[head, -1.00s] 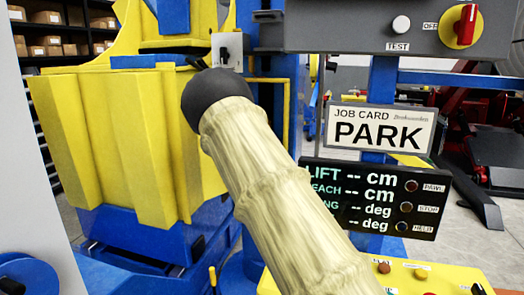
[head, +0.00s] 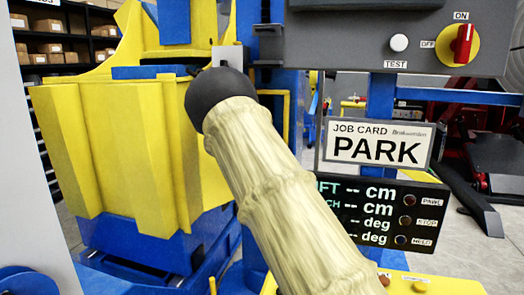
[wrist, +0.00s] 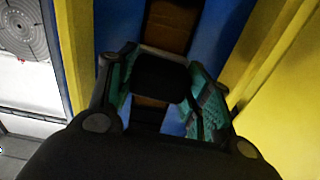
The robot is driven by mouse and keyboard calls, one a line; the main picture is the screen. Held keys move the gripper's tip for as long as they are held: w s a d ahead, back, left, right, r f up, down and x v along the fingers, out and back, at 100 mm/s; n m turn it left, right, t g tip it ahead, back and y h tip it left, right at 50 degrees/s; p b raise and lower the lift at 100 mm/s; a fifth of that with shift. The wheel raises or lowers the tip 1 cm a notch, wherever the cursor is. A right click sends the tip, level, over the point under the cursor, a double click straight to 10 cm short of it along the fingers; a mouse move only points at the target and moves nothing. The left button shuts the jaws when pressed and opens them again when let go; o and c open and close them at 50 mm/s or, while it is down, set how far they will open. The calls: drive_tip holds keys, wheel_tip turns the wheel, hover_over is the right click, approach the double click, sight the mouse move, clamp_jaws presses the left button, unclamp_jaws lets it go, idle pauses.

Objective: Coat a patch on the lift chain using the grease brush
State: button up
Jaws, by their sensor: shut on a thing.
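My gripper (wrist: 160,82) shows in the wrist view, its teal-padded fingers closed on the two sides of a dark block. This dark block (wrist: 160,76) seems to be part of the grease brush; its bristles cannot be made out. Beyond it a brown strip, seemingly the lift chain (wrist: 172,24), runs along a blue column face. Brown also shows just below the block. I cannot tell whether the brush touches the chain. In the head view my arm hides the gripper, brush and chain.
Yellow walls (wrist: 275,60) flank the blue column closely in the wrist view. In the head view, a big yellow body (head: 120,150) stands left. A grey panel (head: 340,40) with a red knob (head: 463,44), a PARK card (head: 376,146) and a display (head: 420,205) are right.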

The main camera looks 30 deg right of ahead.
drive_tip(key=shift+r+p, duration=1.8)
drive_tip(key=shift+r, duration=1.9)
drive_tip(key=shift+s, duration=0.1)
drive_tip(key=shift+f, duration=0.3)
wheel_tip(320, 180, down, 11)
drive_tip(key=b, duration=0.5)
drive_tip(key=shift+b, duration=0.3)
